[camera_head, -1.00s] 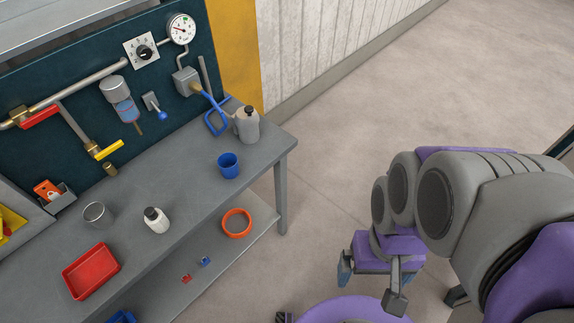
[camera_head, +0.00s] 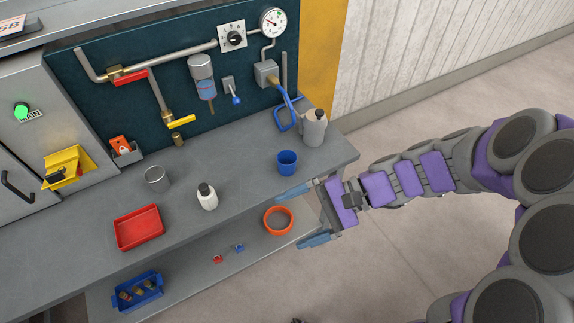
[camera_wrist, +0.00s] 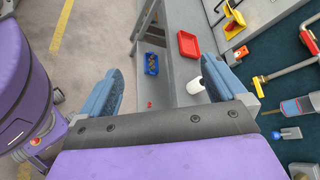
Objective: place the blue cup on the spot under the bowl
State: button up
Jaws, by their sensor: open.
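The blue cup (camera_head: 287,162) stands upright on the grey workbench top (camera_head: 245,185) near its right end, beside a grey jug. An orange round piece (camera_head: 278,220), which looks like the bowl, lies on the lower shelf below the cup. What is under it is hidden. My gripper (camera_head: 303,216) is open and empty at the bench's right front edge, its fingers pointing left. It is in front of the cup and apart from it. In the wrist view, the open fingers (camera_wrist: 161,88) show no cup between them, and I cannot make out the cup there.
The grey jug (camera_head: 314,127) stands just behind and right of the cup. A white bottle (camera_head: 207,197), metal cup (camera_head: 158,179) and red tray (camera_head: 139,228) stand further left. A blue bin (camera_head: 137,291) is on the lower shelf. Pipes and gauges line the back panel.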

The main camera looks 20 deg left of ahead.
jog(key=w+a+f+m+t+y, duration=0.1)
jog(key=w+a+f+m+y, duration=0.25)
jog(key=w, duration=0.35)
jog(key=m+t+y+b, duration=0.1)
jog(key=m+t+y, duration=0.1)
jog(key=m+t, duration=1.2)
send_near(281, 156)
jog(key=a+b, duration=0.1)
jog(key=w+a+m+g, duration=0.1)
jog(key=shift+w+a+f+b, duration=0.15)
jog(key=shift+w+a+b, duration=0.05)
jog(key=shift+a+b, duration=0.2)
jog(key=shift+r+b+x, duration=0.15)
jog(key=shift+b+x, duration=0.15)
jog(key=shift+x, duration=1.25)
jog(key=shift+r+b+x, duration=0.15)
jog(key=shift+b+x, duration=0.1)
jog(key=shift+x, duration=1.3)
jog(key=shift+d, duration=0.1)
jog(key=shift+c, duration=0.4)
